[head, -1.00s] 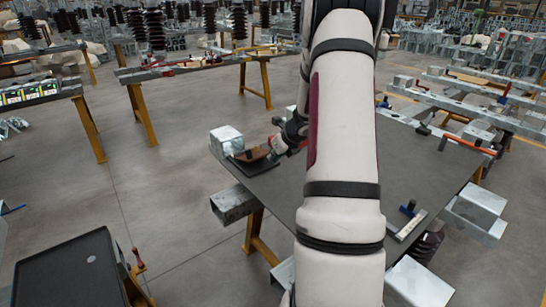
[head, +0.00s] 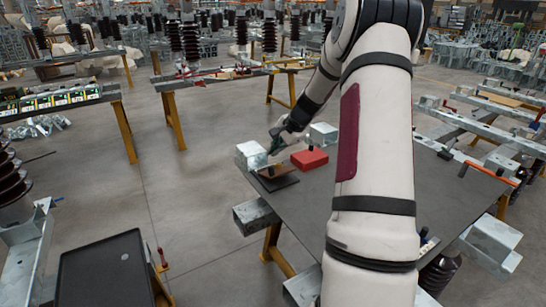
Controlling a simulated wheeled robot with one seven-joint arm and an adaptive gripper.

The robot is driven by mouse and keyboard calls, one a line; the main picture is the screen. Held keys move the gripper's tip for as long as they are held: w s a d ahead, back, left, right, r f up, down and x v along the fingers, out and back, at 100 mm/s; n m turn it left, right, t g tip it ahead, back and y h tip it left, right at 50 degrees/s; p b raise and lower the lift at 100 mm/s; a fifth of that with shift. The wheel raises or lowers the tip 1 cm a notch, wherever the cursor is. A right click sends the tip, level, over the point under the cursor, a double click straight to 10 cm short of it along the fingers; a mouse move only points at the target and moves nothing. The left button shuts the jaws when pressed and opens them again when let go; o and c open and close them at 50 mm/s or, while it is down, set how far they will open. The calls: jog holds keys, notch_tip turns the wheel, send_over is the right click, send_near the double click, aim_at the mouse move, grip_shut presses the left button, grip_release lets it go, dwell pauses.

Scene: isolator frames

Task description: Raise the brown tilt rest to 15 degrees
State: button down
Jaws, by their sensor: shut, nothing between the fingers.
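The brown tilt rest (head: 272,171) is a small brown plate on a dark base near the far left corner of the grey table (head: 340,205). It looks tilted a little, but its angle is too small to read from here. My gripper (head: 273,149) is dark and shut, with nothing visible in it. It points down-left just above and behind the rest, between a metal block and a red block. Whether its fingertips touch the rest I cannot tell. My arm hides the middle right of the table.
A galvanized metal block (head: 251,155) stands left of the rest, and a red block (head: 310,159) right of it. Another metal block (head: 323,135) stands behind. A black tray cart (head: 103,270) is at lower left. The table between rest and arm is clear.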

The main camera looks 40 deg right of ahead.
notch_tip(320, 180, up, 6)
jog(key=w+d+n+g+h+p, duration=0.1)
jog(key=w+d+n+g+h, duration=0.15)
jog(key=n, duration=1.35)
jog(key=shift+t+y, duration=0.35)
jog(key=x, duration=0.7)
jog(key=s+a+x, duration=0.1)
jog(key=x, duration=0.3)
jog(key=shift+f+p, duration=0.35)
jog(key=shift+f, duration=0.05)
jog(key=shift+s+f, duration=0.25)
jog(key=shift+f, duration=0.5)
